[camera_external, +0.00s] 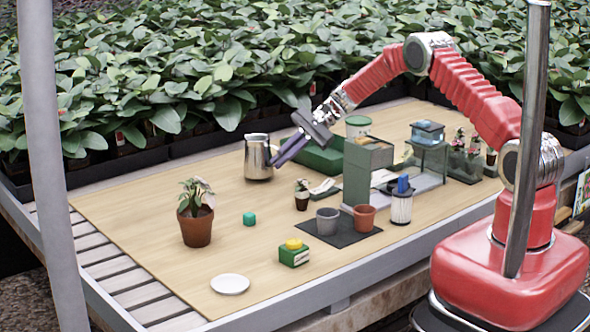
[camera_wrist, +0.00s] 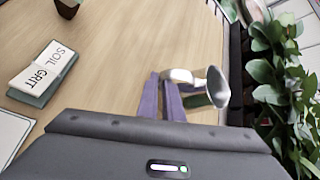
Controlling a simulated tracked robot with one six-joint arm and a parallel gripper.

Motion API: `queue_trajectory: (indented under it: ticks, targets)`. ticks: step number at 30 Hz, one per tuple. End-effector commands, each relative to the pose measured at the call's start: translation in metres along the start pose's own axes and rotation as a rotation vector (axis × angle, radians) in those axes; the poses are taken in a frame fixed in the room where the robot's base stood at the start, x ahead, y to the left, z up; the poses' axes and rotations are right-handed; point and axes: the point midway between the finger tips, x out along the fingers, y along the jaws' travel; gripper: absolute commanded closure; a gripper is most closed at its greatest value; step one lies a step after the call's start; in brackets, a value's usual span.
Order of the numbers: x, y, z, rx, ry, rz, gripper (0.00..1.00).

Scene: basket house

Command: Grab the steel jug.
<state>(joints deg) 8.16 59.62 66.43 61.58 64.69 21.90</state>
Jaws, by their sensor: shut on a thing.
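The steel jug (camera_external: 258,157) stands upright at the back left of the wooden table top. I cannot tell whether its base touches the table. My gripper (camera_external: 273,163) reaches it from the right, with its purple fingers shut on the jug's handle side. In the wrist view my gripper (camera_wrist: 162,77) has its two fingers close together at the handle of the steel jug (camera_wrist: 215,88). The jug's open mouth shows to the right of the fingers. The exact contact on the handle is hard to make out.
A green tray (camera_external: 318,158) lies just right of the jug, beneath the gripper. Dense leafy plants (camera_wrist: 285,85) border the table. The wood left of the jug is clear.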

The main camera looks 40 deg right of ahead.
Motion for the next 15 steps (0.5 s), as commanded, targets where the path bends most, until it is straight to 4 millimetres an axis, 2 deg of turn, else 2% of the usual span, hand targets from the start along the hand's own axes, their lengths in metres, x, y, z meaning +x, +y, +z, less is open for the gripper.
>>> queue_trajectory:
  ticks: [15]
  targets:
    - [-0.029, -0.026, 0.029, -0.004, 0.000, -0.004, 1.00]
